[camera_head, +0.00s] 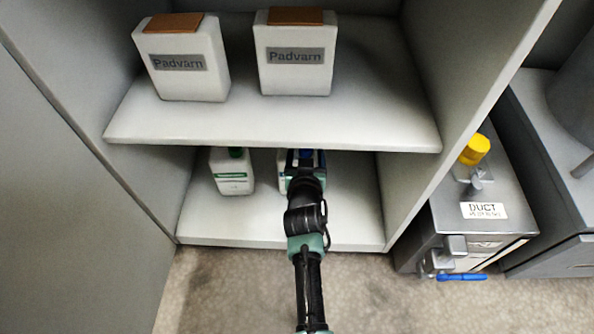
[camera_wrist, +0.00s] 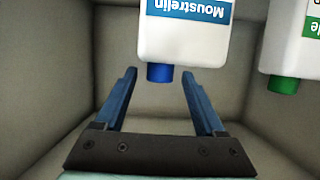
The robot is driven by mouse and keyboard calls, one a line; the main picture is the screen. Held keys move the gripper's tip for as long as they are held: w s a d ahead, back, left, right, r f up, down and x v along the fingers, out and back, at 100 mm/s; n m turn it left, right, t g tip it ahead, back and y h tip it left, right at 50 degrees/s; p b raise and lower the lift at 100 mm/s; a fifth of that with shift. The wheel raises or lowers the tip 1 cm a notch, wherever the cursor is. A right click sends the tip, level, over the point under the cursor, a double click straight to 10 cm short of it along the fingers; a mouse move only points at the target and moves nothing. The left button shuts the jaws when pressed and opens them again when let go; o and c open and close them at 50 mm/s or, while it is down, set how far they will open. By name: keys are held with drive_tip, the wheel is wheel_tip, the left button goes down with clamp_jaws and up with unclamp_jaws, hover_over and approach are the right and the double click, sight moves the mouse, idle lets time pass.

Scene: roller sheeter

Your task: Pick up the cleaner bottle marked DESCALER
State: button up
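A white bottle with a blue cap and a blue label reading "Moustrelin" (camera_wrist: 185,40) appears upside down in the wrist view. In the head view only a white edge of this bottle (camera_head: 282,168) shows beside my gripper. A white bottle with a green cap (camera_head: 232,172) stands to its left on the lower shelf; in the wrist view it is at the right (camera_wrist: 296,45), its label mostly cut off. No DESCALER marking is readable. My gripper (camera_wrist: 159,76) is open, its blue fingers on either side of the blue cap with gaps; depth is unclear.
The lower shelf (camera_head: 225,222) sits under an upper shelf (camera_head: 270,128), close above my gripper. Two white "Padvarn" containers (camera_head: 184,82) (camera_head: 296,78) stand on the upper shelf. Cabinet walls flank both sides. A grey "DUCT" box (camera_head: 483,232) with a yellow knob stands at right.

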clamp_jaws()
idle(1.1)
drive_tip(key=shift+w+r, duration=0.1)
drive_tip(key=shift+r, duration=0.15)
